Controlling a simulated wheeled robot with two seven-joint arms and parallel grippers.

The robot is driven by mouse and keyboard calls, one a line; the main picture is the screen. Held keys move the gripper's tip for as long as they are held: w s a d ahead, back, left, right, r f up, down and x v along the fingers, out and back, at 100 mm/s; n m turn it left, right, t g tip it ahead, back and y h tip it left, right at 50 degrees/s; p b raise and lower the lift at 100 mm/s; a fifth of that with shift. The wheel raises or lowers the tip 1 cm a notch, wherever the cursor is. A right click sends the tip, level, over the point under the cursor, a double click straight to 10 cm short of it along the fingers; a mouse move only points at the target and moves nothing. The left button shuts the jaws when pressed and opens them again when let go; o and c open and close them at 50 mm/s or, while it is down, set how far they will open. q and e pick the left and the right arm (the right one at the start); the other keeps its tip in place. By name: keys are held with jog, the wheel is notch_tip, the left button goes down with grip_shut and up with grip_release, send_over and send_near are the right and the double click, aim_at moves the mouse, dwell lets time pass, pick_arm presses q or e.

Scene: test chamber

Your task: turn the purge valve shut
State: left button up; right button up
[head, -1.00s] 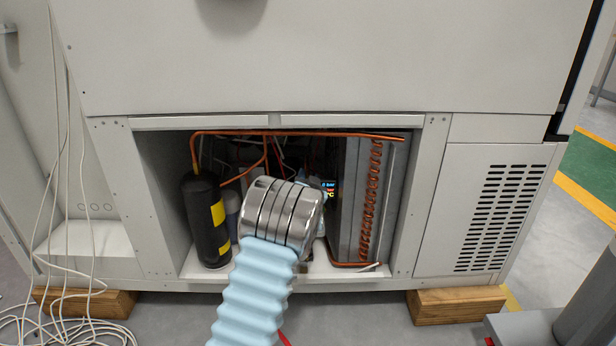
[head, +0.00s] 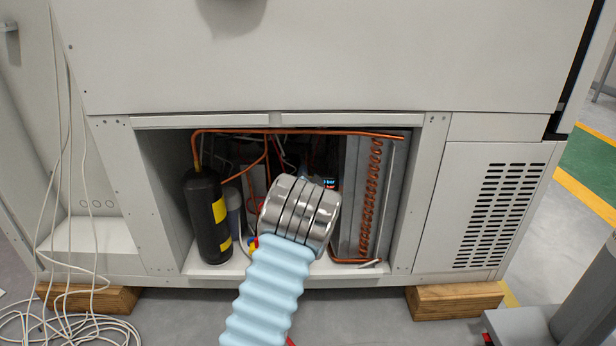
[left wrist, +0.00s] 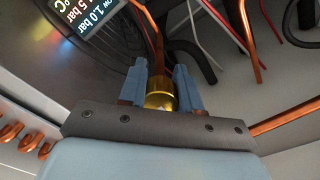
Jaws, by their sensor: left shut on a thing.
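My left gripper (left wrist: 160,84) has its two blue fingers on either side of a brass fitting (left wrist: 160,99), closed on it. A copper pipe runs from the fitting's far side. The fitting appears to be the purge valve; no handle or shut mark can be made out. In the head view, my left arm's ribbed blue sleeve and metal wrist reach into the open bay (head: 160,200) of the grey cabinet. They hide the fingers and the valve there. My right gripper is not in view.
A black cylinder (head: 206,222) with yellow patches stands at the bay's left. Copper coils (head: 370,200) are at its right. A small display (head: 329,183), also in the left wrist view (left wrist: 84,14), shows bar readings. Loose white cables (head: 75,322) lie at left.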

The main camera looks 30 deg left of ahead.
pick_arm(q)
jog(key=shift+f, duration=0.2)
jog(key=o, duration=1)
jog(key=shift+r, duration=0.1)
jog(key=shift+o, duration=0.2)
jog(key=shift+s, duration=0.1)
jog(key=v, duration=1.3)
jog(key=shift+s+d+p, duration=0.2)
jog(key=shift+d+p, duration=0.05)
jog(key=shift+p, duration=0.15)
